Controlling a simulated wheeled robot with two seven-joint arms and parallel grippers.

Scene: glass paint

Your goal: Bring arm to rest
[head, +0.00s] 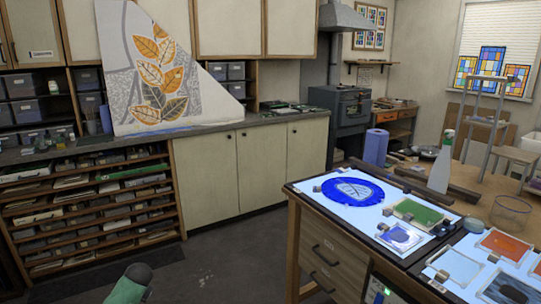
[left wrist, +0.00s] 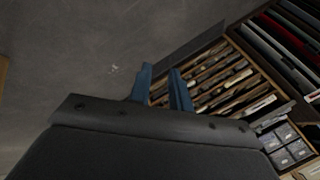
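My left gripper (left wrist: 161,70) shows in the left wrist view. Its two blue fingers stand apart with nothing between them, so it is open and empty. Beyond the fingers are the grey floor and the shelf rack, with nothing touching them. In the head view only a green and dark rounded piece of my arm (head: 130,285) shows at the bottom edge, left of centre. The left gripper itself is not seen there. My right gripper is in neither view.
A light worktable (head: 308,187) on the right carries a blue round glass piece (head: 352,190), small glass panels and a spray bottle (head: 441,163). A shelf rack (head: 95,203) and cabinets (head: 238,167) line the left and back. The dark floor (head: 225,255) between is clear.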

